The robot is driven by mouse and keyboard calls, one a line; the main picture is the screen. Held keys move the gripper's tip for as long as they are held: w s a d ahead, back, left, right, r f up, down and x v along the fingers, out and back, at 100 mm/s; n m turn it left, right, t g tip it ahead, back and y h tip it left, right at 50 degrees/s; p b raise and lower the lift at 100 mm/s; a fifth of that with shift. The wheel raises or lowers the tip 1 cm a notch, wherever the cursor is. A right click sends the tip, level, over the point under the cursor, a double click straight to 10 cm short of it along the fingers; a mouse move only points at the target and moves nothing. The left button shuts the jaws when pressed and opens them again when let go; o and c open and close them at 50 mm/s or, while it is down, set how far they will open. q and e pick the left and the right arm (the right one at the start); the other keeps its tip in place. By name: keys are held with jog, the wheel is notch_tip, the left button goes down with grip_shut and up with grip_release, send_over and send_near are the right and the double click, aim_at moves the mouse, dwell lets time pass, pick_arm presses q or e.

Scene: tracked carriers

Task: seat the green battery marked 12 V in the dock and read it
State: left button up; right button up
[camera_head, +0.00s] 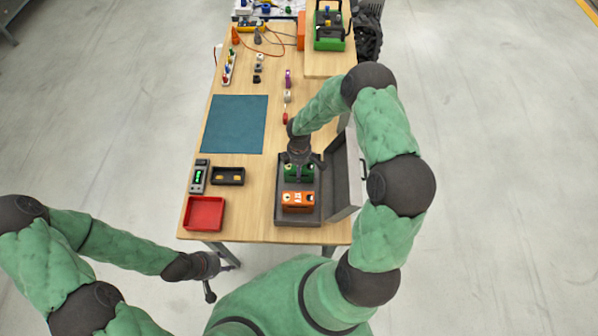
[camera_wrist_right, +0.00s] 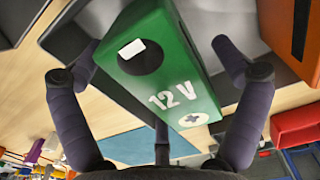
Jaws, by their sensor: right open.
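The green battery (camera_wrist_right: 172,62), marked 12 V with a plus sign, fills the middle of the right wrist view. In the head view the green battery (camera_head: 293,174) lies at the far end of a grey open case (camera_head: 283,217), partly hidden by my right gripper (camera_head: 301,161). That gripper is open, its fingers on either side of the battery with gaps showing. A small black holder with two yellowish contacts, probably the dock (camera_head: 228,184), stands on the table beside a grey meter (camera_head: 199,176) with a lit green display. My left gripper (camera_head: 222,279) is open and empty off the table's near edge.
An orange battery (camera_head: 297,202) lies at the near end of the case. The case's raised lid (camera_head: 345,180) stands on its right side. A red tray (camera_head: 204,213) is at the near left corner. A blue mat (camera_head: 235,124) lies beyond the meter. Tools and small parts crowd the far end.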

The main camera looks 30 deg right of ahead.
jog(key=shift+r, duration=0.1)
jog(key=c, duration=1.7)
jog(key=shift+w, duration=0.1)
jog(key=shift+c, duration=0.4)
